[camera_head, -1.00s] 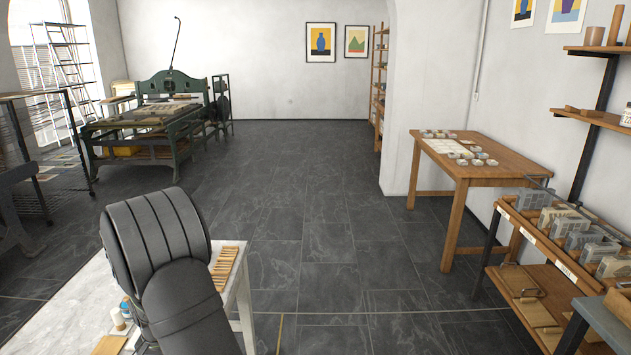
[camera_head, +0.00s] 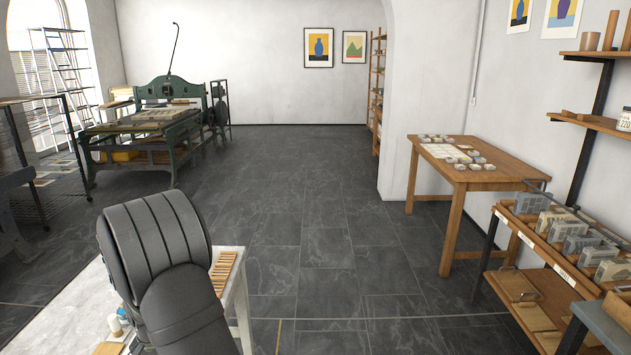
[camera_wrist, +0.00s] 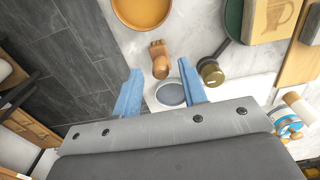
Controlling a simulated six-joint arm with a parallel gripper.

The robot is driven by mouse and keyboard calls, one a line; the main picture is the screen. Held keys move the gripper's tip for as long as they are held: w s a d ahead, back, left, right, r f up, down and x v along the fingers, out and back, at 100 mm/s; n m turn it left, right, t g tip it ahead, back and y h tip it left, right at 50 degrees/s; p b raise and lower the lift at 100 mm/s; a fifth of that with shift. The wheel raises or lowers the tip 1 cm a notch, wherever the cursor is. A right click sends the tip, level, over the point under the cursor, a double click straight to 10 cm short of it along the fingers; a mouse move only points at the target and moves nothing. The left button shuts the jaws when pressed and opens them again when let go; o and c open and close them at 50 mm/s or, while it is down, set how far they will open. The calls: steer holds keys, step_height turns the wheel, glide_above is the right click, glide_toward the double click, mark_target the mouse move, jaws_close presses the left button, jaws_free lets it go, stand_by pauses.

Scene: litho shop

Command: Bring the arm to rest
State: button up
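In the wrist view, the two blue fingers of my gripper (camera_wrist: 159,70) are spread well apart, with nothing held between them. A round grey disc with a pale rim (camera_wrist: 171,94) shows between the fingers, and a small wooden knobbed piece (camera_wrist: 159,58) lies just beyond the tips. I cannot tell how high the gripper is above them. In the head view, my arm rises at the lower left over the white table (camera_head: 237,290), and it hides the gripper.
In the wrist view, an orange bowl (camera_wrist: 142,10), a brass-capped item (camera_wrist: 211,73) and a board with a jug mark (camera_wrist: 272,18) lie near the gripper. Wooden sticks (camera_head: 223,270) lie on the white table. A wooden table (camera_head: 493,180) and shelf rack (camera_head: 540,245) stand right; the middle floor is clear.

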step_height(320, 180, down, 2)
steer(key=shift+f, duration=0.1)
step_height(320, 180, up, 13)
step_height(320, 180, down, 12)
steer(key=shift+f, duration=0.25)
steer(key=shift+r, duration=0.35)
step_height(320, 180, up, 4)
steer(key=shift+f, duration=0.2)
steer(key=w+d+r, duration=0.2)
steer(key=d+r, duration=0.5)
steer(key=d, duration=0.4)
steer(key=w+d+f, duration=0.4)
steer(key=d+f, duration=0.4)
steer(key=d, duration=0.4)
steer(key=w+d+f, duration=0.4)
steer(key=d+f, duration=0.3)
steer(key=d, duration=0.6)
steer(key=w+a+r+n, duration=0.1)
steer(key=a+r, duration=0.1)
steer(key=a, duration=0.8)
steer(key=shift+w+a+r+n, duration=0.15)
steer(key=shift+w+a+n, duration=0.05)
steer(key=shift+n, duration=0.2)
